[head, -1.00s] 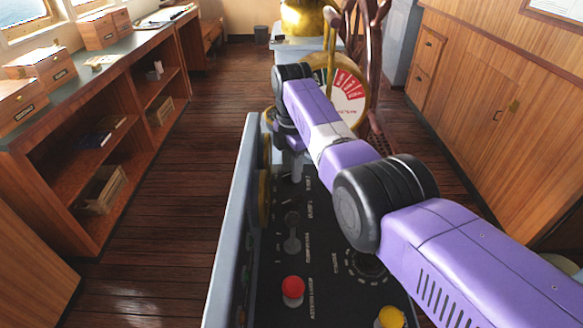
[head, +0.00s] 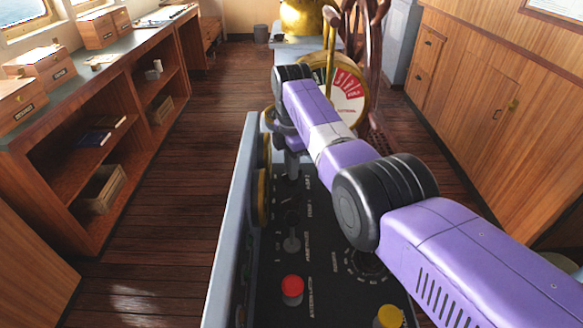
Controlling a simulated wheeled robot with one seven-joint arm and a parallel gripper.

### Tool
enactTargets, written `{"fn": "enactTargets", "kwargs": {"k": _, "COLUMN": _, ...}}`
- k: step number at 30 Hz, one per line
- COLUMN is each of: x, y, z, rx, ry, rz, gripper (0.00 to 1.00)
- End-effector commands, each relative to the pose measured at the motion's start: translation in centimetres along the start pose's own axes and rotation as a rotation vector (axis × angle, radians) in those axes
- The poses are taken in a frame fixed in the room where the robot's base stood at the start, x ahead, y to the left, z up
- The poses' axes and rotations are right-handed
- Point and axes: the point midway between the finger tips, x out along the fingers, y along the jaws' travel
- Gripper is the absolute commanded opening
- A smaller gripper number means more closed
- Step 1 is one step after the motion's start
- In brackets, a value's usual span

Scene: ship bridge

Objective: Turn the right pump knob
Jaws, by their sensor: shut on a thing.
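The dark control panel (head: 335,292) of the grey console lies below my arm, with white lettering too small to read surely. My gripper (head: 292,175) points down at the far part of this panel and is shut on a small dark knob there. The gripper and the shadow around it hide most of that knob, and its turn angle cannot be told. Another dark knob (head: 290,204) stands just nearer on the panel, apart from the gripper.
A grey lever (head: 292,242), a red button (head: 292,288) and a yellow button (head: 389,316) are nearer on the panel. A brass telegraph dial (head: 346,98) and a wooden ship's wheel (head: 369,55) stand beyond my arm. The floor (head: 180,190) to the left is clear.

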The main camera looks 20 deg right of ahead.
Motion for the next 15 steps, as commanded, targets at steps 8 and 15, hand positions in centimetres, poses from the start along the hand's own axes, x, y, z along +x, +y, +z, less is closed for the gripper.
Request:
{"fn": "enactTargets", "kwargs": {"k": 8, "x": -0.10, "y": -0.05, "z": 0.04, "rx": 0.197, "ry": 0.000, "rz": -0.002, "gripper": 0.00}}
{"fn": "enactTargets", "kwargs": {"k": 15, "x": -0.11, "y": -0.04, "z": 0.04, "rx": 0.425, "ry": 0.000, "rz": -0.002, "gripper": 0.00}}
